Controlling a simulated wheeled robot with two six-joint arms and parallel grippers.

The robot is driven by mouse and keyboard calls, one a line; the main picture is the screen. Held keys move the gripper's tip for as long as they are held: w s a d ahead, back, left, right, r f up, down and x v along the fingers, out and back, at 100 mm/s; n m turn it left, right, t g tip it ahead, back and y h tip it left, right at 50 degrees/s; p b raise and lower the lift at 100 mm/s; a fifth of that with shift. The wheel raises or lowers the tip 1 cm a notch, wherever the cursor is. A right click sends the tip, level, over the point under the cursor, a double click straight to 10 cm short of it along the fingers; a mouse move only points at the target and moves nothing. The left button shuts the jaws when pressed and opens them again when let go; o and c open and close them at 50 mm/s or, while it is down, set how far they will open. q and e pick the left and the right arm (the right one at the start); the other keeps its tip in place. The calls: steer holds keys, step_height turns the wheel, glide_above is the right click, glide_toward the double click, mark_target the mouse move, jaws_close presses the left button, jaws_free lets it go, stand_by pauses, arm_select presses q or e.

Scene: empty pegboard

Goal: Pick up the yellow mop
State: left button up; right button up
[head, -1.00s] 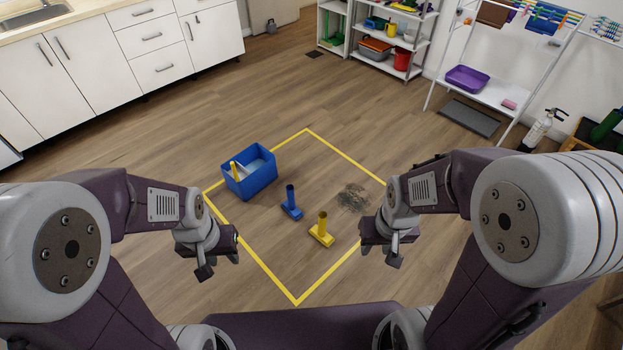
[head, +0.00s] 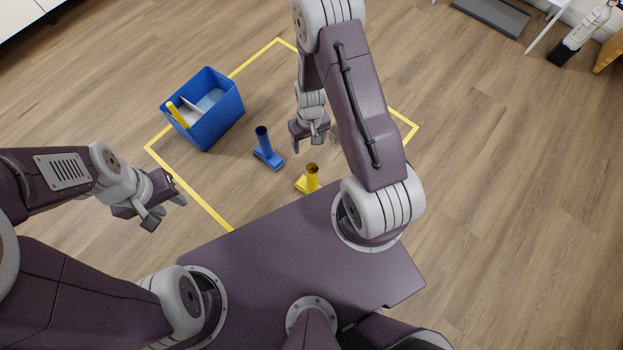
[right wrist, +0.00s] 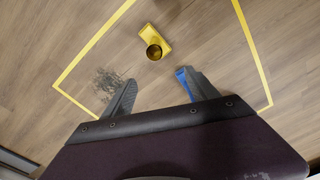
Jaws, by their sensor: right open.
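The yellow mop (head: 312,177) stands upright on the floor, a short round handle on a flat rectangular base. It also shows near the top of the right wrist view (right wrist: 154,46), beyond my fingertips. My right gripper (head: 307,146) is open and empty, above the floor on the far side of the yellow mop and not touching it. Its spread fingers show in the right wrist view (right wrist: 158,78). My left gripper (head: 168,210) is open and empty, left of the mops and clear of them.
A blue bin (head: 221,122) holds a yellow-handled item. A dark smudge (right wrist: 110,82) marks the floor inside the yellow tape square (right wrist: 86,61).

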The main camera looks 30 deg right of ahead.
steer(key=b, duration=0.5)
glide_toward(313, 168)
steer(key=shift+s+a+f, duration=0.2)
steer(key=shift+s+a, duration=0.1)
steer(key=shift+s, duration=0.15)
steer(key=shift+s+a+f, duration=0.2)
steer(key=shift+s+a, duration=0.1)
steer(key=shift+s, duration=0.2)
steer(key=shift+f, duration=0.2)
step_height(313, 168, down, 4)
steer(key=b, duration=0.4)
steer(key=shift+r, duration=0.1)
steer(key=f+b, duration=0.2)
steer(key=f, duration=0.1)
steer(key=f+b, duration=0.1)
steer(key=f, duration=0.1)
steer(key=shift+w+a+f, duration=0.1)
steer(key=shift+w+f, duration=0.1)
steer(key=shift+w, duration=0.05)
steer(key=shift+r, duration=0.2)
arm_select(q)
step_height(313, 168, down, 16)
steer(key=shift+r, duration=0.2)
arm_select(e)
jaws_close()
